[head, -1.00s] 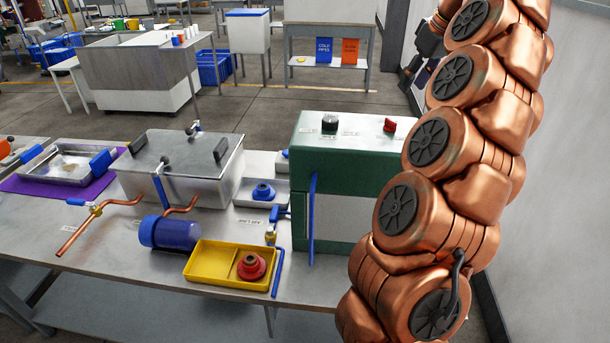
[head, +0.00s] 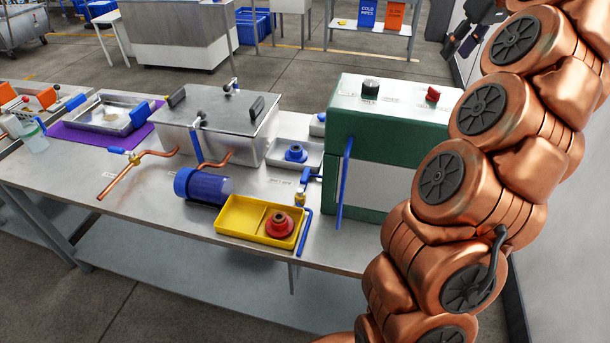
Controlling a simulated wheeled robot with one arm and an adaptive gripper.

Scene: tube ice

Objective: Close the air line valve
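A small brass valve with a blue handle (head: 311,175) stands on the bench just left of the green and white machine. A small label lies near it, too small to read surely. A blue hose (head: 302,232) runs down below it toward the bench's front edge. A second valve with a blue handle (head: 120,150) sits on a copper pipe (head: 122,181) at the left of the metal box. I cannot tell surely which is the air line valve. My gripper is out of view; only my copper-coloured arm shows at the right.
A green and white machine (head: 385,150) stands at the bench's right. A lidded metal box (head: 225,110), a blue cylinder (head: 203,187) and a yellow tray (head: 243,219) with a red flanged part (head: 279,224) crowd the middle. A narrow bare strip of bench (head: 150,215) runs along the front.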

